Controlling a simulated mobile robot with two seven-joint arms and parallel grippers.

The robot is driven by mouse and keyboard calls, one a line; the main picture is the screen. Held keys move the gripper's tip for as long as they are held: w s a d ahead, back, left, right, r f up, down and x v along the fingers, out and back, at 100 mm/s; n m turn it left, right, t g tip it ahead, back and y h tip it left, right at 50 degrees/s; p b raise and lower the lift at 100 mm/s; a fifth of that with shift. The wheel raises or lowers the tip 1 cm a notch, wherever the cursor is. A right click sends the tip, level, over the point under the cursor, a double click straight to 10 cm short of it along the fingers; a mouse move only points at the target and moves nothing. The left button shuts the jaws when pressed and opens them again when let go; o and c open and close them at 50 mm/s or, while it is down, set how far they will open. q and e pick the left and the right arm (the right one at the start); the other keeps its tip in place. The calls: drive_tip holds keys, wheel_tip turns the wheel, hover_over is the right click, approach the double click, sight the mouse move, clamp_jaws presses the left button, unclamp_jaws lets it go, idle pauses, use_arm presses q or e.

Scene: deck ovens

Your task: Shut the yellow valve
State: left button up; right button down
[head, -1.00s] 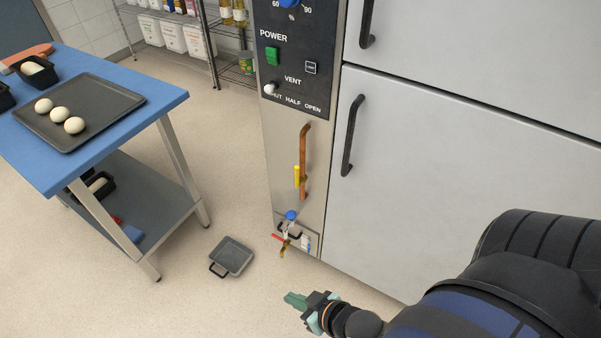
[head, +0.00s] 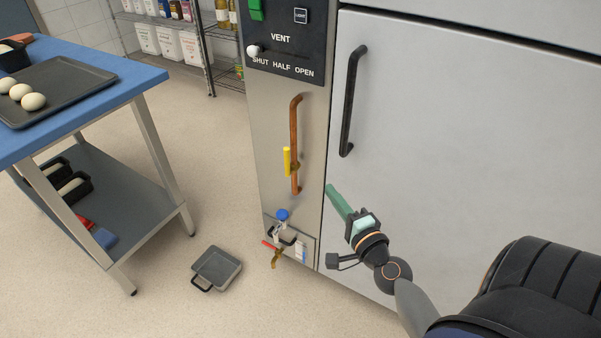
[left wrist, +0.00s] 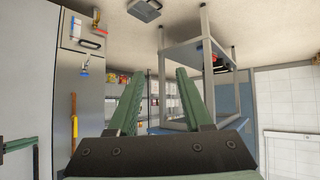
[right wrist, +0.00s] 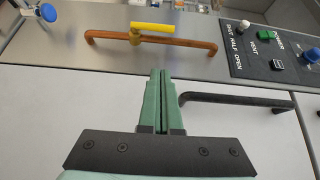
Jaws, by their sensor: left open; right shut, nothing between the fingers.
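The yellow valve (head: 287,161) is a small yellow lever on a vertical copper pipe (head: 295,120) on the steel oven front. The lever stands upright, beside and parallel to the pipe. My right gripper (head: 331,190) is shut and empty, right of and a little below the lever, apart from it. In the right wrist view the yellow lever (right wrist: 152,28) lies just beyond the shut fingertips (right wrist: 160,73), with a gap between. My left gripper (left wrist: 160,75) is open and empty in the left wrist view. The yellow lever (left wrist: 75,126) shows there to the left.
A black door handle (head: 352,100) is right of the pipe. Below are a blue knob (head: 282,215) and a red-handled tap (head: 271,246). A grey pan (head: 217,269) sits on the floor.

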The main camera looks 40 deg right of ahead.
use_arm(q)
drive_tip(key=shift+r, duration=0.1)
use_arm(e)
drive_tip(key=shift+d, duration=0.1)
drive_tip(key=shift+r, duration=0.1)
drive_tip(key=p, duration=0.2)
approach(288, 162)
drive_tip(key=w+d+r, duration=0.2)
drive_tip(key=w+d, duration=0.1)
drive_tip(key=d, duration=0.2)
drive_tip(key=shift+w+a+f, duration=0.15)
drive_tip(key=shift+w+a, duration=0.25)
drive_tip(key=shift+w, duration=0.2)
drive_tip(key=shift+w+a+f, duration=0.2)
drive_tip(key=shift+w+a, duration=0.15)
drive_tip(key=shift+w, duration=0.2)
use_arm(q)
drive_tip(key=shift+s+d+g, duration=0.3)
drive_tip(key=shift+s, duration=0.1)
use_arm(e)
drive_tip(key=shift+w+a, duration=0.4)
drive_tip(key=shift+w, duration=0.2)
